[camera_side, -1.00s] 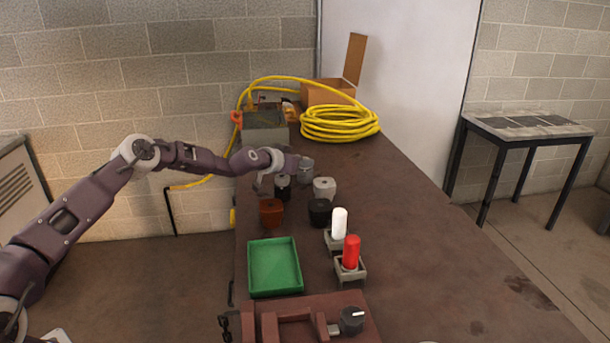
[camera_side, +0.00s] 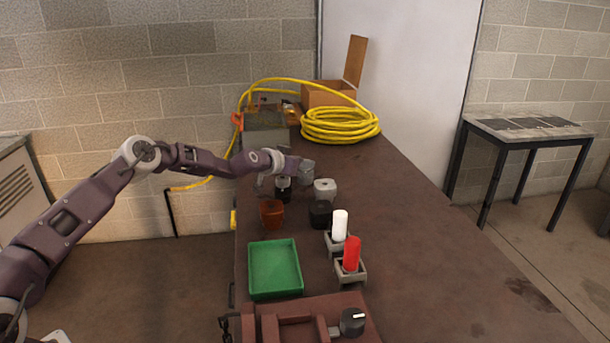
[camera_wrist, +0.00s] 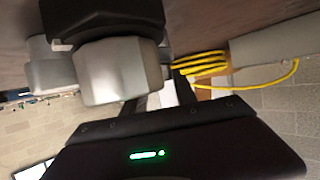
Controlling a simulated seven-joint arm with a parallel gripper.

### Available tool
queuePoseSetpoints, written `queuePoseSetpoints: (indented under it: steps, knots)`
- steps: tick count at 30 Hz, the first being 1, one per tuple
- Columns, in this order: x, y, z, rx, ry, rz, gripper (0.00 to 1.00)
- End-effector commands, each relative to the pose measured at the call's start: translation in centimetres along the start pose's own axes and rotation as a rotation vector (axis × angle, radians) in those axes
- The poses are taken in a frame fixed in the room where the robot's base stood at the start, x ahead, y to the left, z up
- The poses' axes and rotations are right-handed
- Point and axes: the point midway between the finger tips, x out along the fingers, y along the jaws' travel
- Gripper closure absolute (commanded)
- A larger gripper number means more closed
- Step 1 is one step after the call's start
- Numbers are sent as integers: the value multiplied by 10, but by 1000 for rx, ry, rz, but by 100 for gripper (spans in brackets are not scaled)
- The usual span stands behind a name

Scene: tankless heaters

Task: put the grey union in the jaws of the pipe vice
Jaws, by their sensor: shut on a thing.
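The grey union (camera_side: 307,170) is at the tip of my gripper (camera_side: 292,170), over the far part of the bench. My gripper is shut on it; the fingers are small and partly hidden in the side view. In the wrist view the grey union (camera_wrist: 117,72) fills the upper middle and partly hides the fingers (camera_wrist: 160,98). I cannot tell its exact height above the bench. The dark red pipe vice (camera_side: 290,308) stands at the near end of the bench, cut by the frame's lower edge, well away from my gripper.
Near my gripper stand a black fitting (camera_side: 284,192), a lighter grey one (camera_side: 325,188), a brown one (camera_side: 271,213) and another black one (camera_side: 320,213). A green tray (camera_side: 275,268), white (camera_side: 340,225) and red (camera_side: 351,254) cylinders in holders stand toward the vice. Yellow hose (camera_side: 340,125) lies behind.

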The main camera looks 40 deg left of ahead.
Motion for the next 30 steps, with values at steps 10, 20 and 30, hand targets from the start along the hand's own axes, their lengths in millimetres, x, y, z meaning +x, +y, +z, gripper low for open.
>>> queuePoseSetpoints:
  steps: [10,20,30]
  knots:
    - [-20,0,-51,5,9,-2,100]
    - [-48,0,-119,4,10,-2,100]
    - [-83,0,-201,2,9,-2,100]
